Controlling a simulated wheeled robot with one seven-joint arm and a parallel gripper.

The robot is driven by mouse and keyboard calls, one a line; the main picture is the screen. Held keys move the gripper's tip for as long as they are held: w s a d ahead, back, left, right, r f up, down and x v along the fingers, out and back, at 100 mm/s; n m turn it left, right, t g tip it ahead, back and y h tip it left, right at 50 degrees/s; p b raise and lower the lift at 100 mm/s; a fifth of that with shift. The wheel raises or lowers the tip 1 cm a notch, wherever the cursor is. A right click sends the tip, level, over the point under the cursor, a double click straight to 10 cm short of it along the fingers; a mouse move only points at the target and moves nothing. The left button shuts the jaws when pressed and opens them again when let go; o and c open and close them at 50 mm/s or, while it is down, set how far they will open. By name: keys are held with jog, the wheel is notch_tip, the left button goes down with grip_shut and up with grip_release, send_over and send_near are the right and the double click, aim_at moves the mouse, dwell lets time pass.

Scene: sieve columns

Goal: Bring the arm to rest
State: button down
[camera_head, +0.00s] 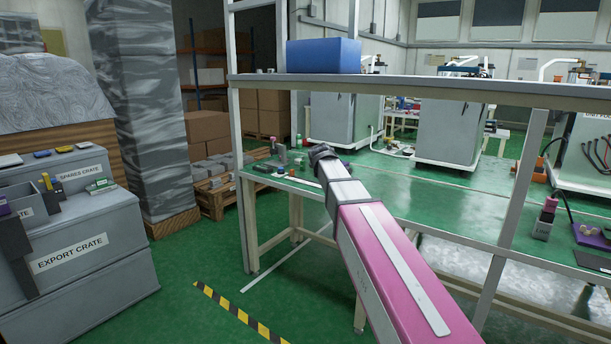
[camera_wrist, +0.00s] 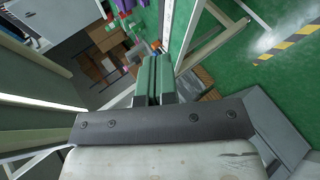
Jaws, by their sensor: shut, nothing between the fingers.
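My arm (camera_head: 390,265), with a pink link, reaches from the bottom of the head view up and to the left, over the green tabletop. My gripper (camera_head: 321,153) is the dark end of it, small in that view, near the left end of the table. In the wrist view my gripper (camera_wrist: 153,62) shows its two green-faced fingers side by side, shut against each other with nothing between them.
A green table (camera_head: 420,183) with small items at its left end lies below the arm. A shelf above it carries a blue box (camera_head: 323,56). Grey crates (camera_head: 90,245) stand at left beside a wrapped column (camera_head: 150,110). Green floor (camera_head: 215,265) is clear between.

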jog(key=s+d+f+m+g, duration=0.3)
jog(key=s+d+f+m, duration=0.1)
jog(key=s+f, duration=0.7)
jog(key=s+d+f+m+g+y, duration=0.1)
jog(key=s+d+f+m+g, duration=0.3)
jog(key=s+f, duration=0.7)
jog(key=s+d+f+m+g, duration=0.3)
jog(key=s+f+m, duration=0.4)
jog(key=s+f, duration=0.4)
notch_tip(320, 180, down, 2)
jog(key=shift+d+g+y, duration=0.3)
jog(key=shift+d+g, duration=0.1)
jog(key=shift+d, duration=0.05)
jog(key=shift+s, duration=0.1)
